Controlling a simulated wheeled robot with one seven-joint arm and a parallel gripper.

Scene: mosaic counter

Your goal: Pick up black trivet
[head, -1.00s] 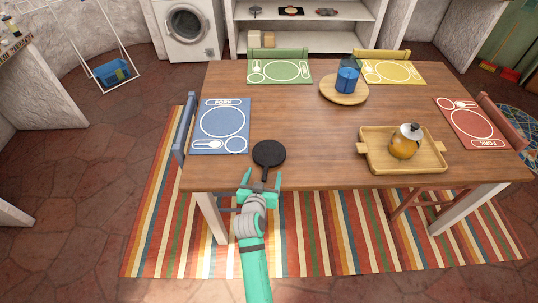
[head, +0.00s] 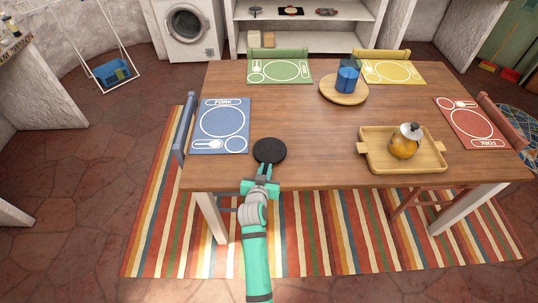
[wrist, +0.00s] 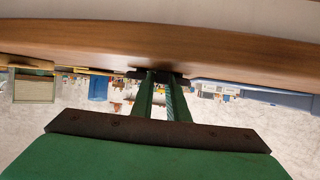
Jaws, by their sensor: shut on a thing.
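The handle is mostly hidden by the fingers. The disc appears to be at the tabletop; I cannot tell whether it is lifted.
The table (head: 310,140) is clear just right of the trivet. A blue placemat (head: 221,120) lies to its left. A wooden tray (head: 375,163) with an orange-and-white pot (head: 404,145) stands to the right.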

